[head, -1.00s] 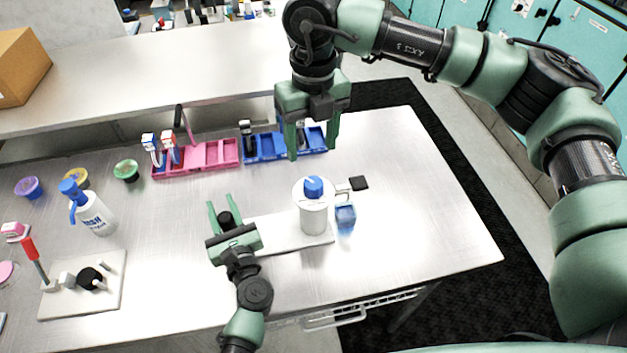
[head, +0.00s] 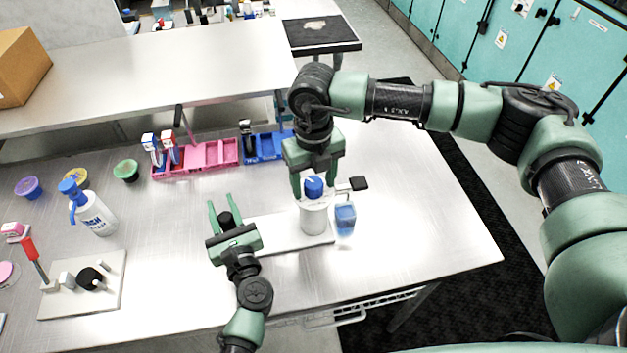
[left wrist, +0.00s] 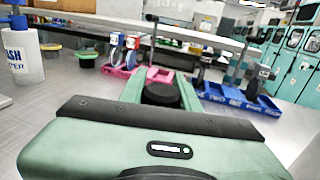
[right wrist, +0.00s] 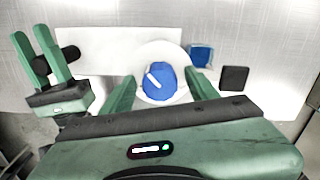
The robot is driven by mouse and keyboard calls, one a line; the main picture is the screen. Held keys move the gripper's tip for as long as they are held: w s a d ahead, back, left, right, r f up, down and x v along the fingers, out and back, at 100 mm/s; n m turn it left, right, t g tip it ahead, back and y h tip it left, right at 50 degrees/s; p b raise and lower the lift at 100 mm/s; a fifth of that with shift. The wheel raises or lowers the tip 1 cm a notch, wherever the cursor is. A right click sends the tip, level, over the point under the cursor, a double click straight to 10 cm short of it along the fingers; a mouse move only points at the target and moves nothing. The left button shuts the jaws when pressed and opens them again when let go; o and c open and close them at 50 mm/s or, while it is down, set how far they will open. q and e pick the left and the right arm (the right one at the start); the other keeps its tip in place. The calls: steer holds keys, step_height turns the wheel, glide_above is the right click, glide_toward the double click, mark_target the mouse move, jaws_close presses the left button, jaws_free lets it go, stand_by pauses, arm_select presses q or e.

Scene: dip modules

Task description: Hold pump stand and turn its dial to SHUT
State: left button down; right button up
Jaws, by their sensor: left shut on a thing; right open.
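The pump stand has a white base plate (head: 270,227), a white cylinder (head: 314,219) and a blue dial (head: 313,187) on top. A white pointer mark shows on the dial in the right wrist view (right wrist: 158,82); no lettering is readable around it. My left gripper (head: 221,203) is shut on the stand's black grip (head: 226,219), which also shows between the fingers in the left wrist view (left wrist: 161,95). My right gripper (right wrist: 162,88) is open above the cylinder, one finger on each side of the dial. Whether they touch it I cannot tell.
A blue cup (head: 345,218) stands close right of the cylinder, below a black square tab (head: 359,183). Pink (head: 208,155) and blue (head: 268,147) racks lie behind. A wash bottle (head: 96,216) and another small stand (head: 85,290) are left. The table's right side is clear.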

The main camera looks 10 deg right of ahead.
jaws_close()
steer(key=n, duration=0.3)
steer(key=shift+n, duration=0.3)
steer(key=n, duration=0.4)
steer(key=shift+n, duration=0.3)
steer(key=n, duration=0.3)
steer(key=shift+r+n, duration=0.1)
steer(key=shift+n, duration=2.1)
